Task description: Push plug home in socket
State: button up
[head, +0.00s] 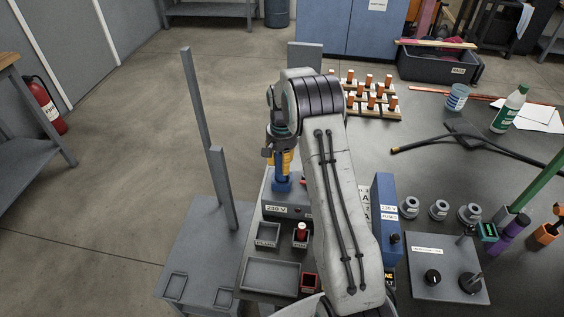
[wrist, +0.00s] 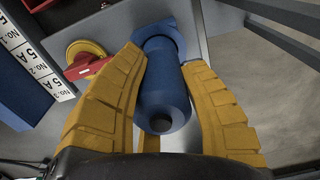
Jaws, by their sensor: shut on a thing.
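My gripper (head: 283,165) is over the grey box (head: 285,210) labelled 230 V, pointing down. In the wrist view its two yellow fingers (wrist: 165,100) are shut on the blue plug (wrist: 163,88), one on each side. The plug's far end meets the blue socket (wrist: 158,30), whose square flange shows beyond it on the grey face. The socket also shows in the head view (head: 282,187), just below the fingers. The plug lines up roughly with the socket. I cannot tell how deep it sits, as the plug body hides the socket's mouth.
A red and yellow rotary switch (wrist: 88,58) is close left of the fingers in the wrist view. A blue box (head: 385,215) stands right of my arm. Grey posts (head: 220,180) rise at the left. Small trays (head: 270,274) lie in front of the grey box.

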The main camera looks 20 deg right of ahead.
jog(key=shift+f+b, duration=1.15)
jog(key=shift+f, duration=0.55)
jog(key=o, duration=1.2)
jog(key=shift+o, duration=0.2)
notch_tip(320, 180, up, 12)
jog(key=shift+r, duration=0.1)
